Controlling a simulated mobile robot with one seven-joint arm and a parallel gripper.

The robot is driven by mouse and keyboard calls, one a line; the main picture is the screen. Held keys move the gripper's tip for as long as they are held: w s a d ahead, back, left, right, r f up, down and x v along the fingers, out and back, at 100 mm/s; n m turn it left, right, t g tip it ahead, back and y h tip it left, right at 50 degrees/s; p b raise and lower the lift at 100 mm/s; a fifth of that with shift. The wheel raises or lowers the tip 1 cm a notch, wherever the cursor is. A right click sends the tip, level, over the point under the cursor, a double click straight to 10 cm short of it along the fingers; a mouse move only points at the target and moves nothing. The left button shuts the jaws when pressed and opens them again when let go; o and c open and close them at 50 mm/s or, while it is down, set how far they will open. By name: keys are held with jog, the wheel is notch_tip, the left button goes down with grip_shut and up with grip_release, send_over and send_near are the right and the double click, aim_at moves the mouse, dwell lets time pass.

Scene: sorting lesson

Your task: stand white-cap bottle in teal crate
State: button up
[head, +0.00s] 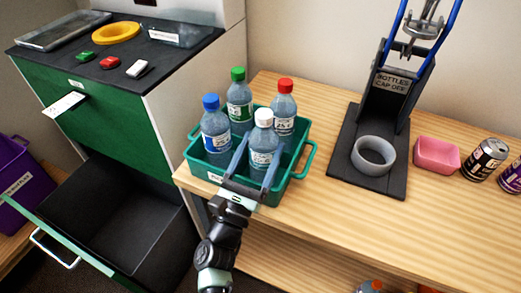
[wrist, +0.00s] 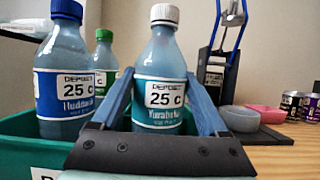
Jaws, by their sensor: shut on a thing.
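The white-cap bottle (head: 263,146) is upright at the front right of the teal crate (head: 303,172). My gripper (head: 256,164) comes from the front and is shut on its body. The wrist view shows the white-cap bottle (wrist: 160,63) between the two blue fingers of my gripper (wrist: 159,92). The bottle's base is hidden, so I cannot tell whether it touches the crate floor. A blue-cap bottle (head: 214,125), a green-cap bottle (head: 239,97) and a red-cap bottle (head: 284,108) stand in the crate around it.
The crate sits at the wooden table's (head: 300,235) left end. Right of it are a black bottle stand (head: 344,170) with a grey ring (head: 372,156), a pink bowl (head: 437,155) and cans (head: 485,160). At left, a green cabinet (head: 105,115) has an open drawer (head: 110,215).

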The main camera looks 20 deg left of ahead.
jog(key=shift+f, duration=0.7)
jog(key=shift+c, duration=0.8)
jog(key=o, duration=1.5)
jog(key=shift+r+p, duration=0.85)
jog(key=shift+s+p, duration=0.2)
jog(key=shift+p, duration=0.1)
jog(key=b+v, duration=0.2)
jog(key=v, duration=0.9)
jog(key=shift+s, duration=0.3)
